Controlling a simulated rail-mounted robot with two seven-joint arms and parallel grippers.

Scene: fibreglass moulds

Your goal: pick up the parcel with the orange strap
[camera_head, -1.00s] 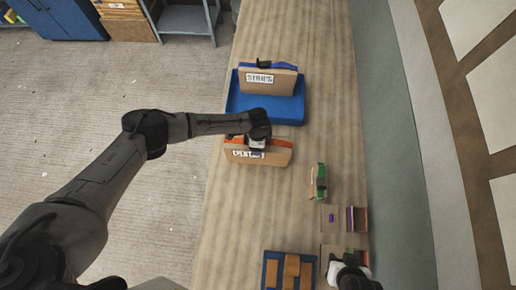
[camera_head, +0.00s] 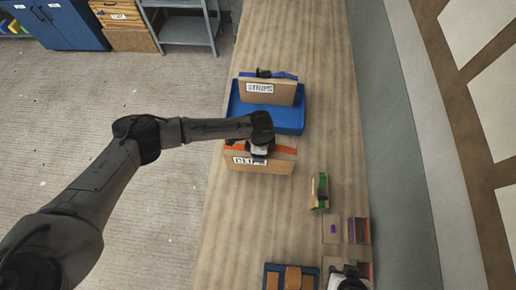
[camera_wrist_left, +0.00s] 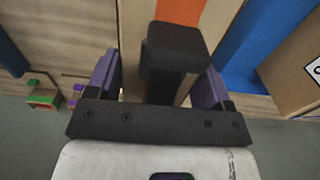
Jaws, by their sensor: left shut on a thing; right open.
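The parcel with the orange strap (camera_head: 275,166) is a brown cardboard box with a white label, partly covered by my gripper, in the middle of the head view. The parcel appears raised slightly off the bench. My right gripper (camera_head: 350,280) is at the bottom edge, open, its fingertips mostly cut off.
A blue tray (camera_head: 286,125) behind holds a parcel labelled STRIPS (camera_head: 272,93) with a blue strap. A small green-strapped parcel (camera_head: 319,192) and small boxes (camera_head: 336,228) lie at right. Another blue tray (camera_head: 277,267) is at the bottom. The bench's left front is bare.

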